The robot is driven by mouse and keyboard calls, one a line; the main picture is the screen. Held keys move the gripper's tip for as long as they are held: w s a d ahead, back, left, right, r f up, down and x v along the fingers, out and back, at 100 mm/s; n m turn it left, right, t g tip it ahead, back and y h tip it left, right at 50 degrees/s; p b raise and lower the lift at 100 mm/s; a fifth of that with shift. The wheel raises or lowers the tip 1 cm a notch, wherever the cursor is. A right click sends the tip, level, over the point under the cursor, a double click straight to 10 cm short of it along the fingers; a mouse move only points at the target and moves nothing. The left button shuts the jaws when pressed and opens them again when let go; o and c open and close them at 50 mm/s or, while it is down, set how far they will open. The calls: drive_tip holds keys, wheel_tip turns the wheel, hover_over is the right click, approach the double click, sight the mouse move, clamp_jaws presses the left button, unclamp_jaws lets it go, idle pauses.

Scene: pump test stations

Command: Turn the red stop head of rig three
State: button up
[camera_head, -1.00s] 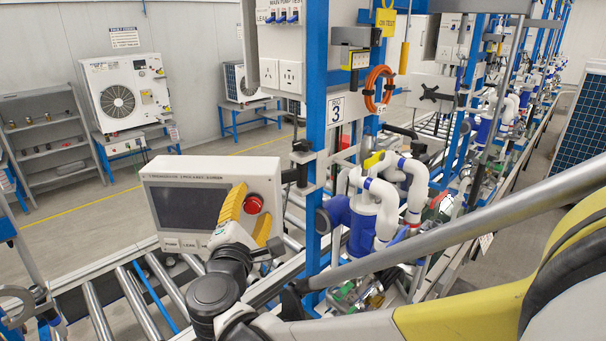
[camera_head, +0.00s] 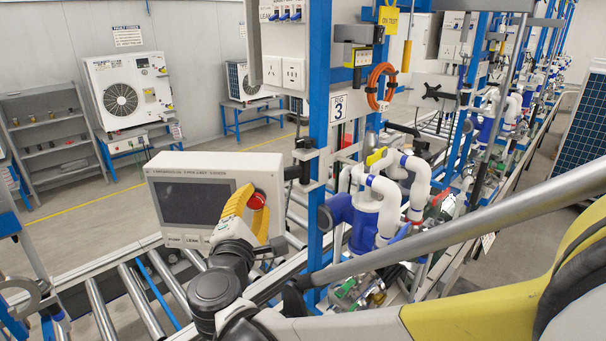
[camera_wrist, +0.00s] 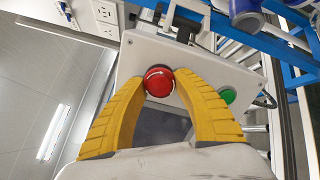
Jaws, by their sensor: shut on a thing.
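The red stop head (camera_wrist: 158,82) is a round red button on the front of a white control box with a dark screen (camera_head: 195,202). The box stands beside the blue post with the "RIG 3" sign (camera_head: 340,106). My gripper (camera_wrist: 158,78) has yellow fingers, one on each side of the red head, shut on it. In the head view the red head (camera_head: 257,199) shows partly behind the yellow fingers (camera_head: 245,212). A green button (camera_wrist: 228,95) sits to the right of the red head in the wrist view.
A roller conveyor (camera_head: 150,290) runs below the box. Blue and white pump pipework (camera_head: 370,205) stands right of the post. An orange coiled hose (camera_head: 381,88) hangs above it. Grey shelves (camera_head: 50,140) and a fan unit (camera_head: 125,92) stand at the back left.

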drive_tip(key=shift+m+b, duration=1.05)
drive_tip(key=shift+m, duration=2.05)
drive_tip(key=shift+r, duration=0.1)
drive_tip(key=o, duration=1.2)
drive_tip(key=s, duration=1.2)
drive_tip(key=shift+d, duration=0.25)
